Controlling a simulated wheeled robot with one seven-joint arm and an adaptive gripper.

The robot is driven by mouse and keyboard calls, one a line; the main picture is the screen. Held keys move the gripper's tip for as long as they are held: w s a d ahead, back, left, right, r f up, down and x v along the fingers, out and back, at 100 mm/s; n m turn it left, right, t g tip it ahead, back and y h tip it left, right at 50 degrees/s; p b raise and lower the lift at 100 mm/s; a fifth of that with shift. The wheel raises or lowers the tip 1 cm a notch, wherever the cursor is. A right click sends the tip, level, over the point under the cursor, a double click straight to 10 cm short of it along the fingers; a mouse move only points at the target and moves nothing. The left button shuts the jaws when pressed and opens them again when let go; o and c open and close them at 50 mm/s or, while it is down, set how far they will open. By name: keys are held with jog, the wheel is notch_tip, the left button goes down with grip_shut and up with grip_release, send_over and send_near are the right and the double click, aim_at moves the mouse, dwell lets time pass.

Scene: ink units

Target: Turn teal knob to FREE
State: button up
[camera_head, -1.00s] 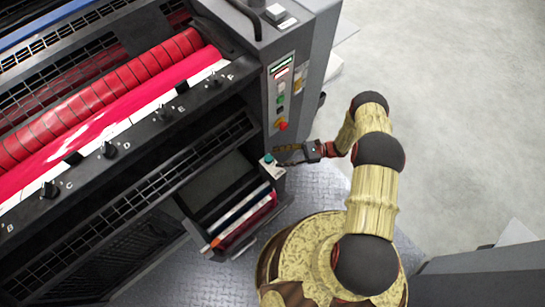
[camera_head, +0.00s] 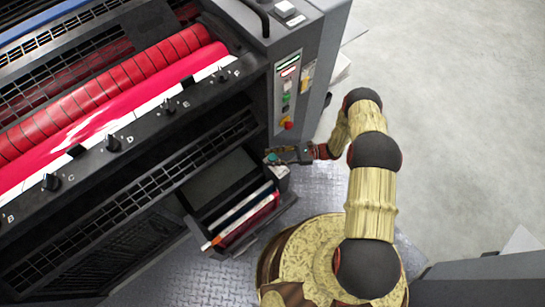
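The teal knob (camera_head: 271,158) is a small round knob on a pale end plate (camera_head: 280,171) of the pulled-out ink unit. My gripper (camera_head: 279,155) comes in from the right, low and roughly level, with its dark fingertips at the knob. Whether the fingers touch it or sit around it is too small to tell. The finger gap is not clear. The knob's pointer and any FREE marking cannot be read at this size.
A grey press column (camera_head: 303,95) with buttons and a red emergency stop (camera_head: 288,125) stands just above my gripper. The ink unit tray (camera_head: 236,250) with rollers juts out below left. A black rail (camera_head: 142,138) with several lettered knobs is at left. Open floor (camera_head: 450,130) lies right.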

jog(key=c, duration=0.6)
jog(key=shift+c, duration=0.5)
jog(key=shift+s+m+t, duration=0.1)
jog(key=shift+m+t, duration=0.2)
jog(key=shift+t, duration=0.2)
jog(key=m+t+p, duration=0.1)
jog(key=m+t, duration=0.1)
jog(key=t, duration=0.2)
jog(key=shift+m+h, duration=0.3)
jog(key=shift+m, duration=0.1)
jog(key=m+t+h+p, duration=0.1)
jog(key=m+t+h, duration=0.1)
jog(key=t, duration=0.3)
jog(key=shift+m, duration=0.8)
jog(key=m+t+h+p, duration=0.1)
jog(key=m+t+h, duration=0.2)
jog(key=t+h, duration=0.1)
jog(key=shift+s+a+m+t, duration=0.1)
jog(key=shift+m+t, duration=0.3)
jog(key=shift+m+t+h+p, duration=0.3)
jog(key=shift+m+t+h, duration=0.6)
jog(key=shift+h, duration=0.6)
jog(key=shift+m+h, duration=0.5)
jog(key=o, duration=1.2)
jog(key=shift+c, duration=0.2)
